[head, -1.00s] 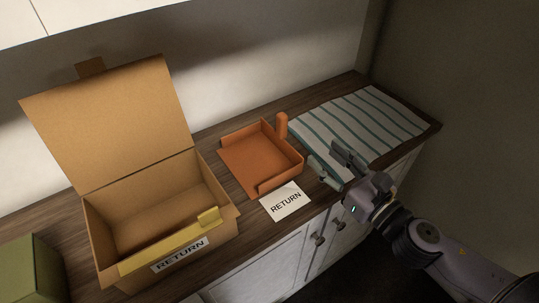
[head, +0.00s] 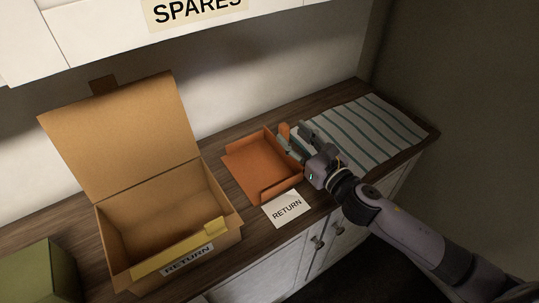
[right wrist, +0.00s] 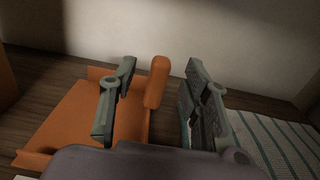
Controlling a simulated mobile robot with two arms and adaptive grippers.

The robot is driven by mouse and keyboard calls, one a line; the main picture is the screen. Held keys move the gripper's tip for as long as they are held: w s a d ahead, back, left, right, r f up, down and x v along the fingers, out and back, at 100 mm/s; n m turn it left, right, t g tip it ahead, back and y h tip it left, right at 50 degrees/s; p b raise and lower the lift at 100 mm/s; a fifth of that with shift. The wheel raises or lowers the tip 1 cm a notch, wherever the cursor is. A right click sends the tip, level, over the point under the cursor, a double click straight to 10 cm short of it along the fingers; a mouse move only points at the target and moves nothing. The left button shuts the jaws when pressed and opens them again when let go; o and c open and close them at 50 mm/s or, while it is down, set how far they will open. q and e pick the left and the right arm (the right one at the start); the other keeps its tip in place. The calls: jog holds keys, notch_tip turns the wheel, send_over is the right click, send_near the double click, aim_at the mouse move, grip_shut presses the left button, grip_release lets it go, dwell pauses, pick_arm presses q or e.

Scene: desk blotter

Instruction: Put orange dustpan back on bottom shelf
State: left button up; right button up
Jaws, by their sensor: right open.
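The orange dustpan (head: 258,163) lies flat on the wooden counter, between the cardboard box and the striped towel. Its short handle (head: 284,131) points to the back right. My right gripper (head: 293,139) is open at the handle. In the right wrist view the dustpan (right wrist: 72,122) is at the left, and its handle (right wrist: 157,82) shows between the two open fingers (right wrist: 158,100), apart from both as far as I can see. No bottom shelf can be made out. My left gripper is not in view.
An open cardboard box (head: 160,222) labelled RETURN, with a yellow strip on its front rim, stands left. A RETURN card (head: 287,209) lies before the dustpan. The striped towel (head: 375,130) lies right. A white cabinet marked SPARES (head: 198,10) hangs above. A green box (head: 42,272) stands lower left.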

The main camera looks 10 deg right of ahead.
aim_at(288, 130)
jog(key=p+x, duration=0.1)
jog(key=x, duration=0.3)
jog(key=shift+w+d+f, duration=0.1)
jog(key=shift+w, duration=0.1)
jog(key=shift+w+a+f, duration=0.1)
jog(key=shift+w+a, duration=0.1)
jog(key=shift+w, duration=0.2)
jog(key=shift+s, duration=0.1)
jog(key=shift+d, duration=0.1)
jog(key=shift+c, duration=0.8)
grip_shut()
